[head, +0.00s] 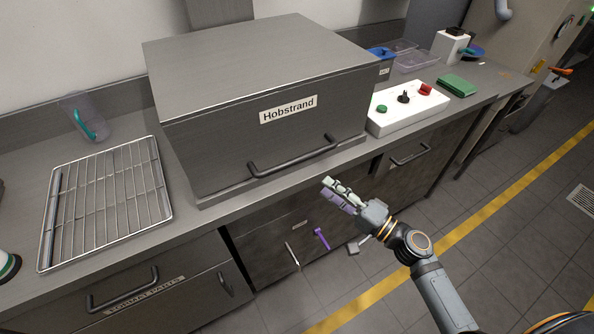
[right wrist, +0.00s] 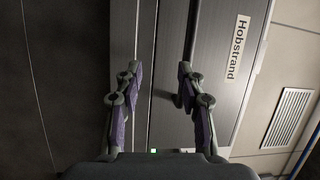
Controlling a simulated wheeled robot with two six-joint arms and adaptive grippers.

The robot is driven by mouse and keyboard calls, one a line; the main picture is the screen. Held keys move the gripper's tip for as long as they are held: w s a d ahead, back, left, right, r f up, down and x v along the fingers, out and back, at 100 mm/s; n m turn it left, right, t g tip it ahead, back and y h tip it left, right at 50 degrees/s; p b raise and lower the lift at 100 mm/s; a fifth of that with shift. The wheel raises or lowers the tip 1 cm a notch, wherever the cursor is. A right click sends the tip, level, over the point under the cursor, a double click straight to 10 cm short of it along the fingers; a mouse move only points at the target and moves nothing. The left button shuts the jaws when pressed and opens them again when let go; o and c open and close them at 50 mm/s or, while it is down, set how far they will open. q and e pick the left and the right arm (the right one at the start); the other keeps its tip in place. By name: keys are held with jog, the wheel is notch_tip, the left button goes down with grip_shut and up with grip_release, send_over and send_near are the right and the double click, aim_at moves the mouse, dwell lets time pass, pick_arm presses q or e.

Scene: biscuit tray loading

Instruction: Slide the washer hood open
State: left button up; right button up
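The washer hood (head: 215,150) is a large grey metal box with a "Hobstrand" label, standing on the counter. A dark bar handle (head: 293,158) runs along the lower part of its front face. My right gripper (head: 335,190) is in front of the hood, below and right of the handle, apart from it in the head view. In the right wrist view its two fingers (right wrist: 160,88) are spread with nothing held between them. The hood's front and label (right wrist: 230,75) show to the right there; the handle is mostly hidden behind the right finger. My left gripper is not in view.
A wire rack (head: 160,200) lies left of the hood, with a clear cup (head: 76,104) behind it. A white control box (head: 408,118) with green, black and red controls stands right of the hood, near a green cloth (head: 457,85). Drawer handles (head: 122,290) protrude below the counter.

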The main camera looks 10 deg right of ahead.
aim_at(296, 158)
jog(key=shift+y, duration=0.7)
jog(key=w+a+r+p, duration=0.1)
jog(key=w+a+r, duration=0.1)
jog(key=w+a+r+p, duration=0.1)
jog(key=a+p, duration=0.1)
jog(key=a, duration=0.1)
jog(key=w+a+r+p, duration=0.1)
jog(key=w+a+r, duration=0.1)
jog(key=shift+w+a+r+p, duration=0.2)
jog(key=shift+w+r+p, duration=0.15)
jog(key=shift+p, duration=0.05)
jog(key=shift+w+a+f, duration=0.1)
jog(key=shift+w+a, duration=0.25)
jog(key=shift+a, duration=0.05)
grip_shut()
